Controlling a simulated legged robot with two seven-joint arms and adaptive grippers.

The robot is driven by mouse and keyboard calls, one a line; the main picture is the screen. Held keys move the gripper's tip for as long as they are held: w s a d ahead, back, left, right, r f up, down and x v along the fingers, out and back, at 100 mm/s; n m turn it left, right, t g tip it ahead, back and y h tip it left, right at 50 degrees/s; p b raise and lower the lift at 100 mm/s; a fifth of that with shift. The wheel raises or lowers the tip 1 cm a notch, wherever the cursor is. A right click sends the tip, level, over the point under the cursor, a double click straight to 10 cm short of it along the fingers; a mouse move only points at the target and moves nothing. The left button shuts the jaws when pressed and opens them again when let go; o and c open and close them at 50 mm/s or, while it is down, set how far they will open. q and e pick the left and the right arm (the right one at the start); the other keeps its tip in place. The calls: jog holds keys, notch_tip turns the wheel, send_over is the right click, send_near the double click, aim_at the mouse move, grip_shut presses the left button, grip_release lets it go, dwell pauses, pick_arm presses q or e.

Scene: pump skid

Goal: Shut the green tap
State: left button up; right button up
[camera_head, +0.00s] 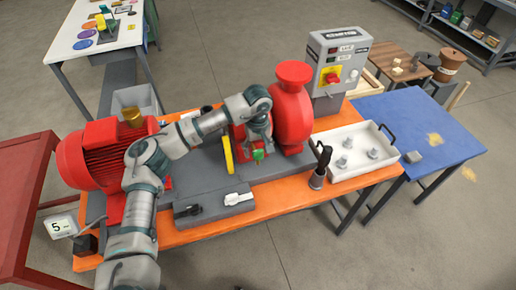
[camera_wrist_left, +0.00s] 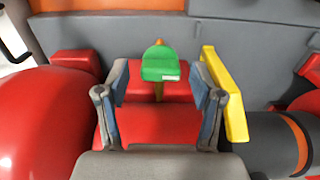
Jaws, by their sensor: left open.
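The green tap (camera_head: 258,155) is at the front of the red pump (camera_head: 292,108), low on the skid. In the left wrist view the green tap (camera_wrist_left: 160,66) has a flat green handle on a thin brass-coloured stem, in front of a red block. My left gripper (camera_head: 258,143) is at the tap, reaching in over the skid. In the left wrist view its two fingers (camera_wrist_left: 159,84) are apart, one on each side of the tap, with gaps visible between them and the handle. My right gripper is not in view.
A yellow lever (camera_head: 228,154) stands close beside the tap; in the wrist view it is just right of one finger. A red motor (camera_head: 105,155) is at left. A white tray (camera_head: 378,165) with metal parts and a dark upright tool (camera_head: 319,170) are at right.

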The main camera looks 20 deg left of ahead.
aim_at(258, 150)
pick_arm(q)
notch_tip(258, 150, up, 12)
jog(key=shift+f, duration=0.15)
jog(key=shift+w, duration=0.1)
dwell(0.5)
